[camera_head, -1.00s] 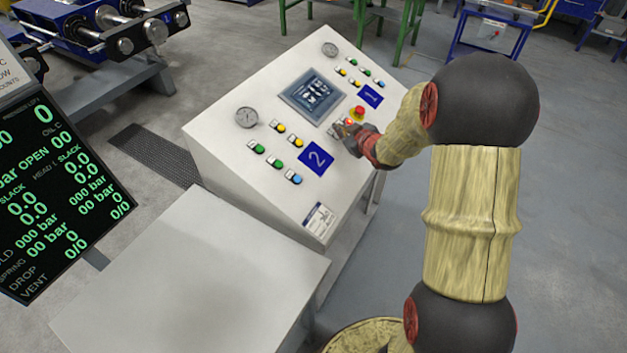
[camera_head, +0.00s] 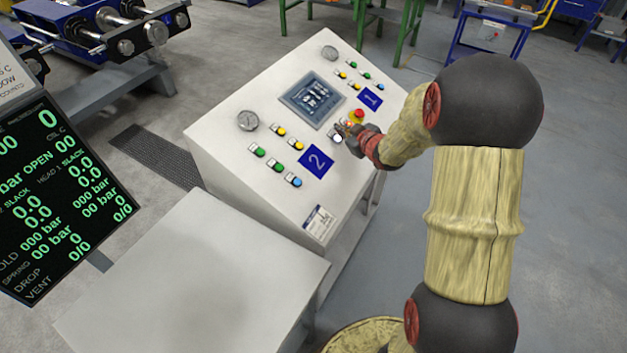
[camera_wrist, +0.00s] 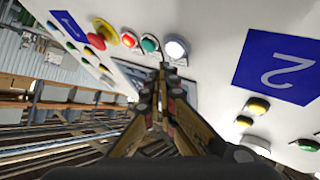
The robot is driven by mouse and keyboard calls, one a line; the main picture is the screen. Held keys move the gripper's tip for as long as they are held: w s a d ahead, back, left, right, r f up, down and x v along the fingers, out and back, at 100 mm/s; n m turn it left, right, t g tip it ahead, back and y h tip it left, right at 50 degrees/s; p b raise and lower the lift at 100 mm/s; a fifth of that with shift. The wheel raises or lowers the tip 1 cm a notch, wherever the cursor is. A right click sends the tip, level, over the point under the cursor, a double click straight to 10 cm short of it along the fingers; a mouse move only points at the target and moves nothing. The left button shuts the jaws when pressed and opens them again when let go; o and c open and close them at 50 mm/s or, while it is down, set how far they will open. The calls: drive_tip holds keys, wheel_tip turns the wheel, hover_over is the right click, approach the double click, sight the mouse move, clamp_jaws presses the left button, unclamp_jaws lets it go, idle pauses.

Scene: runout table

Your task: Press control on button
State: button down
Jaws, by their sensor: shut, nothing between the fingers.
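The sloped control console (camera_head: 225,155) carries a row of buttons beside a red emergency stop (camera_head: 359,114) on a yellow base. In the wrist view this row shows a red button (camera_wrist: 129,40), a green button (camera_wrist: 150,44) and a bright white button (camera_wrist: 175,48). No label for control on can be read. My gripper (camera_wrist: 163,72) is shut and empty, its tips just short of the white and green buttons in the picture; contact cannot be told. In the head view my gripper (camera_head: 342,129) is over this row and hides part of it.
A screen (camera_head: 313,99) and round gauges sit on the console. Blue plates marked 1 (camera_head: 370,98) and 2 (camera_head: 316,161) lie near groups of coloured buttons. A grey cabinet top (camera_head: 195,275) and a dark readout board (camera_head: 60,195) stand at the left.

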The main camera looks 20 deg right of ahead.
drive_tip(key=r+p, duration=0.1)
drive_tip(key=s+d+r+p, duration=0.1)
drive_tip(key=r+p, duration=0.1)
drive_tip(key=s+r+p, duration=0.1)
drive_tip(key=r+p, duration=0.1)
drive_tip(key=shift+d+r, duration=0.15)
drive_tip(key=shift+d, duration=0.1)
idle(0.4)
idle(0.9)
